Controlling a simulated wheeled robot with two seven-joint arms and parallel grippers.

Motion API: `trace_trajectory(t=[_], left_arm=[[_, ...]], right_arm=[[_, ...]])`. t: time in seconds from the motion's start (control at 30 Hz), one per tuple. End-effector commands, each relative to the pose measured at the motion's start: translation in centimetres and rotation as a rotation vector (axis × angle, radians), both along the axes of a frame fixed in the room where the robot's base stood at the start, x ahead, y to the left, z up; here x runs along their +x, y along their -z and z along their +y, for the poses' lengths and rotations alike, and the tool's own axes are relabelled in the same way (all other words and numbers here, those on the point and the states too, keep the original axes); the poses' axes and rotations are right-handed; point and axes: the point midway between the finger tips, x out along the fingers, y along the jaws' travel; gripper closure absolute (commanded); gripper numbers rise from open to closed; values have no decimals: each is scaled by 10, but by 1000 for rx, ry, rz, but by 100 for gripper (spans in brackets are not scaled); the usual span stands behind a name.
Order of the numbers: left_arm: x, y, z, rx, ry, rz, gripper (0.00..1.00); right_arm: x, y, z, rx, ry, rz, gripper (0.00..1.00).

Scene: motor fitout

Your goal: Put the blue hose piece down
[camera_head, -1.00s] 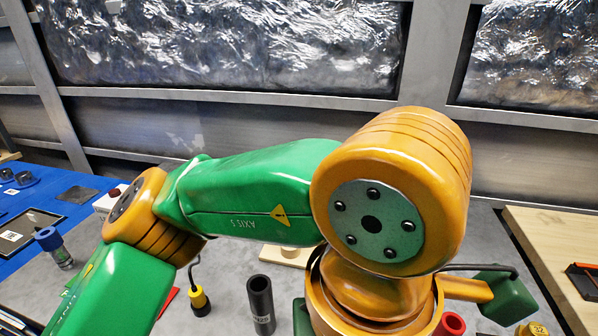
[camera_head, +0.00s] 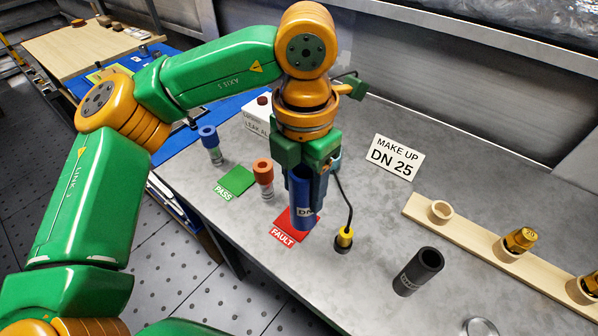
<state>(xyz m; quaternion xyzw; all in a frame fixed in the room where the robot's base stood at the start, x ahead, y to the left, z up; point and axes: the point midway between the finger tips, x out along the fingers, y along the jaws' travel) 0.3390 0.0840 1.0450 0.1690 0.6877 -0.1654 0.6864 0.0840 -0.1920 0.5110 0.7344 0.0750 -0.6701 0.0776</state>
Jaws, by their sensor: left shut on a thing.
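My left gripper (camera_head: 312,172) is shut on the blue hose piece (camera_head: 301,208), a blue tube with a white label. The tube hangs nearly upright below the jaws, in front of the red FAULT mat (camera_head: 287,237) in the picture. I cannot tell whether its lower end touches the mat or is above it. The jaws hide the tube's upper part. The right gripper is not in view.
A green PASS mat (camera_head: 235,181) lies left, with blue-topped (camera_head: 210,146) and red-topped (camera_head: 264,178) fittings nearby. A yellow-black cabled piece (camera_head: 344,238), black hose (camera_head: 419,270), MAKE UP DN 25 sign (camera_head: 396,158) and wooden rack (camera_head: 470,244) stand right. Grey bench between is clear.

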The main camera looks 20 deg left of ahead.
Motion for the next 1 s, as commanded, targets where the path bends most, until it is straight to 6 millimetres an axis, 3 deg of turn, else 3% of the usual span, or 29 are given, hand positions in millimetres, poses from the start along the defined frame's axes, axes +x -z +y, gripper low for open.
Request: trace_trajectory(t=[0.03, 0.2, 0.33, 0.5, 0.87, 0.9, 1.0], left_arm=[[10, 6, 7, 1, -5, 6, 100], [34, 42, 20, 3, 0, 3, 100], [47, 58, 26, 2, -1, 4, 100], [47, 86, 26, 1, 3, 2, 100], [47, 96, 25, 0, 3, -1, 100], [47, 95, 25, 0, 3, -1, 37], [47, 94, 25, 1, 3, 0, 15]], right_arm=[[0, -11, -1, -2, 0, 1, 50], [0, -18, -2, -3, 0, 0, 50], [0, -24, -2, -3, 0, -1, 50], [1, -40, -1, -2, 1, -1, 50], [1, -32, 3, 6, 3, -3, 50], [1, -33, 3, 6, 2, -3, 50], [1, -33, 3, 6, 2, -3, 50]])
